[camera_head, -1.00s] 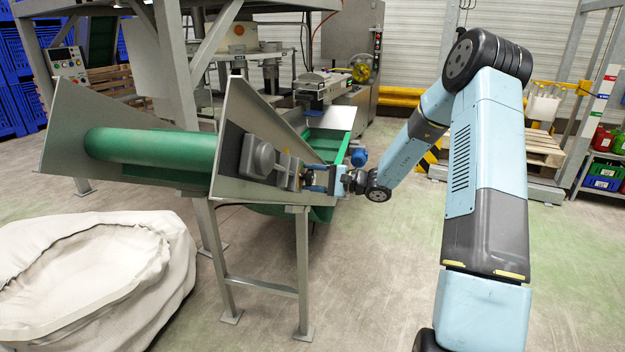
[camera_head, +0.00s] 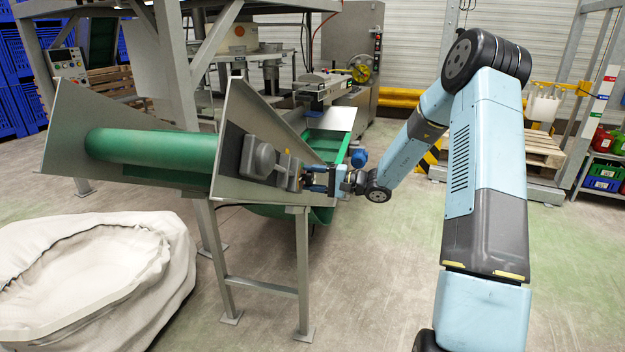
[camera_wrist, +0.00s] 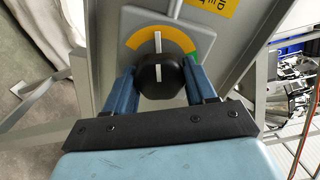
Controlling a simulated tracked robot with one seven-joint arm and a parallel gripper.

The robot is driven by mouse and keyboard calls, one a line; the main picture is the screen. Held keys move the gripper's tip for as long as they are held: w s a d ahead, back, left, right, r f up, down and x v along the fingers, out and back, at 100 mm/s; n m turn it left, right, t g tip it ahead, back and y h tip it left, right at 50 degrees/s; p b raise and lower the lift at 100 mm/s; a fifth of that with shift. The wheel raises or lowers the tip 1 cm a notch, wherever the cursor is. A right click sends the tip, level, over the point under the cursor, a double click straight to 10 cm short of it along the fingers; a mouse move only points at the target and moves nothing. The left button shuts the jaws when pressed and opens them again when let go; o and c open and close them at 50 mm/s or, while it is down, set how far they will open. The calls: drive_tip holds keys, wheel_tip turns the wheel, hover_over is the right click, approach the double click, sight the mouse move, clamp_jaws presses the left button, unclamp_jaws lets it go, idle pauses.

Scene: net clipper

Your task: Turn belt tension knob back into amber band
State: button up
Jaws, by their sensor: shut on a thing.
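The belt tension knob (camera_wrist: 160,76) is black with a white pointer line, seen in the wrist view. It sits in front of a dial with an amber band (camera_wrist: 150,36) above it and a green stretch (camera_wrist: 197,57) at the band's right end. The knob's white line points up toward the amber band, in line with a white mark there. My gripper (camera_wrist: 160,70) has one blue finger on each side of the knob and is shut on it. In the head view my gripper (camera_head: 317,181) is at the conveyor's side plate, and the knob is too small to make out.
The metal side plate (camera_head: 232,165) and green belt roller (camera_head: 150,147) stand left of my gripper. A grey motor box (camera_head: 258,158) is close beside it. A large white sack (camera_head: 95,275) lies front left. The floor right of the conveyor legs is clear.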

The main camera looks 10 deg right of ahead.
drive_tip(key=o, duration=0.7)
drive_tip(key=shift+d+f, duration=0.1)
drive_tip(key=shift+f, duration=0.2)
drive_tip(key=o, duration=0.3)
drive_tip(key=shift+w+r, duration=0.1)
drive_tip(key=shift+r, duration=0.05)
drive_tip(key=v, duration=1.3)
drive_tip(key=shift+s+d, duration=0.25)
drive_tip(key=shift+d, duration=0.05)
